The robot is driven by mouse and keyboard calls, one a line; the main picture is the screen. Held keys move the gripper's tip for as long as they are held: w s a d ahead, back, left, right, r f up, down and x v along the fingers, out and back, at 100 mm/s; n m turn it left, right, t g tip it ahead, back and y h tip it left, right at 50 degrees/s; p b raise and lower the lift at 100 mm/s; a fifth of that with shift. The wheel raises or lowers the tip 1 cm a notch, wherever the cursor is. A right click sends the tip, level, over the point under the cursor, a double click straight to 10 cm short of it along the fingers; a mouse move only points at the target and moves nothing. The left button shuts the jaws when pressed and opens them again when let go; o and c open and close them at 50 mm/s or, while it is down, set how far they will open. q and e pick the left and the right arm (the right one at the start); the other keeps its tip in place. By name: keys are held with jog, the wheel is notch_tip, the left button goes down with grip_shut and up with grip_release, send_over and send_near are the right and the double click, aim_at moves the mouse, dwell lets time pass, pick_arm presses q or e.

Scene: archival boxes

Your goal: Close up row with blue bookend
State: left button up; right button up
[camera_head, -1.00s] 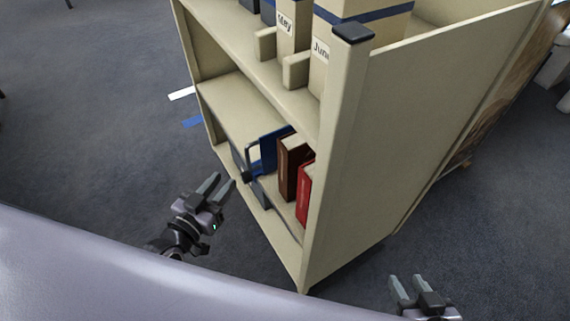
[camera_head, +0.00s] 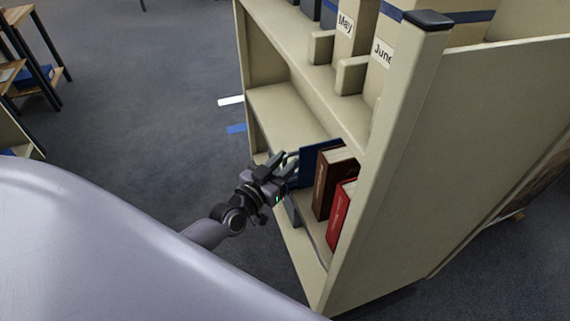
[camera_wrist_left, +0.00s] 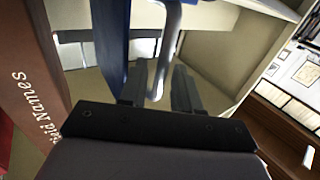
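On the lower shelf, the blue bookend's pale blue-grey loop handle (camera_wrist_left: 168,45) rises between my left gripper's fingers in the left wrist view. My left gripper (camera_head: 276,168) reaches to the shelf's front; its fingers (camera_wrist_left: 160,88) look apart, one on each side of the handle, and I cannot tell whether they touch it. A blue upright panel (camera_head: 311,165) stands beside the handle; I cannot tell whether it is a book or part of the bookend. To its right are a brown book (camera_head: 328,180) and a red book (camera_head: 340,212). My right gripper is out of view.
The cream shelf unit's end panel (camera_head: 390,190) stands right of the books. The upper shelf holds boxes labelled May (camera_head: 349,30) and June (camera_head: 385,65). The lower shelf (camera_head: 285,115) is bare at left. Open carpet (camera_head: 150,100) lies left of the unit.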

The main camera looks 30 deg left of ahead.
pick_arm(q)
jog(key=shift+w, duration=0.1)
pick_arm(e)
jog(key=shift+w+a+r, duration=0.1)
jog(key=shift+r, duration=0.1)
pick_arm(q)
grip_shut()
jog(key=shift+s+d+p, duration=0.2)
jog(key=shift+d+p, duration=0.05)
jog(key=shift+p, duration=0.1)
jog(key=s+d+p, duration=0.1)
jog(key=d, duration=0.1)
jog(key=s+d+p, duration=0.2)
jog(key=shift+s+r, duration=0.1)
jog(key=shift+s, duration=0.15)
jog(key=shift+s+d, duration=0.3)
jog(key=shift+d, duration=0.05)
grip_release()
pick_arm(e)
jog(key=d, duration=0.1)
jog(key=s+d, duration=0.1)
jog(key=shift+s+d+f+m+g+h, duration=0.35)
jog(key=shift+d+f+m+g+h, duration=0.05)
